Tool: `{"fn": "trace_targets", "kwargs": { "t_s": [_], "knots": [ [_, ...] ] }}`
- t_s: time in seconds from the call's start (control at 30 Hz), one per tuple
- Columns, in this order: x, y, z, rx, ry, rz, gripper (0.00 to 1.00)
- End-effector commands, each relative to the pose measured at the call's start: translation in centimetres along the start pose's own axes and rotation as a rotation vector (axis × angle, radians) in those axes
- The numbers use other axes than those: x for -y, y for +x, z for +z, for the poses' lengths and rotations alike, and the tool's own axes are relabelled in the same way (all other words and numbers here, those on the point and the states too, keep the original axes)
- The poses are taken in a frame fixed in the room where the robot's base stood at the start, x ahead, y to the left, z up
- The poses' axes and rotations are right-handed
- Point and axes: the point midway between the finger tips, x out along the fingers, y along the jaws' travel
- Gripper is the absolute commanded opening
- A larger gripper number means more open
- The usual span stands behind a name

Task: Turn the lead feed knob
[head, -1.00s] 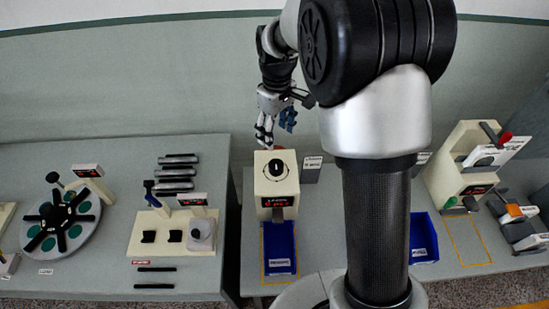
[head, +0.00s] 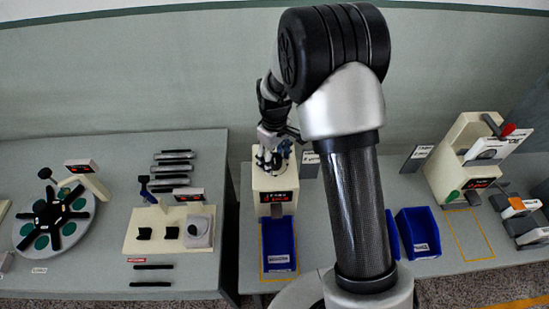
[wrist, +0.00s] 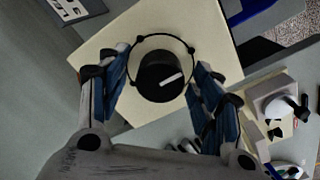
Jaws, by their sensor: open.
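The lead feed knob is a black round knob (wrist: 160,78) with a white pointer line, set inside a thin dark ring on top of a cream box. The cream box (head: 274,185) stands on the bench in the head view, with a red display on its front. My gripper (head: 270,162) is above the top of this box. In the wrist view my open gripper (wrist: 158,92) has its blue-padded fingers on the left and right of the knob, with visible gaps on both sides. The fingers hide most of the knob in the head view.
A blue bin (head: 279,244) sits in front of the box, and another blue bin (head: 417,233) stands to the right. A cream machine (head: 465,150) is at the far right. A second bench at left holds a cream fixture (head: 150,222) and a round turntable (head: 52,222).

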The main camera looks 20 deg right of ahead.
Motion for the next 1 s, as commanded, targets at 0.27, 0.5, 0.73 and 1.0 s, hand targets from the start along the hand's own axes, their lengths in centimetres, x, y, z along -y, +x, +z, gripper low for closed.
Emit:
{"fn": "trace_targets", "kwargs": {
  "t_s": [0.27, 0.5, 0.73, 1.0],
  "knots": [
    [0.01, -0.02, 0.01, 0.0, 0.0, 0.0, 0.51],
    [0.01, -0.03, 0.01, 0.0, 0.0, 0.0, 0.35],
    [0.0, -0.04, 0.01, 0.0, 0.0, 0.0, 0.2],
    [0.0, -0.05, 0.01, 0.0, 0.012, 0.0, 0.15]
  ]
}}
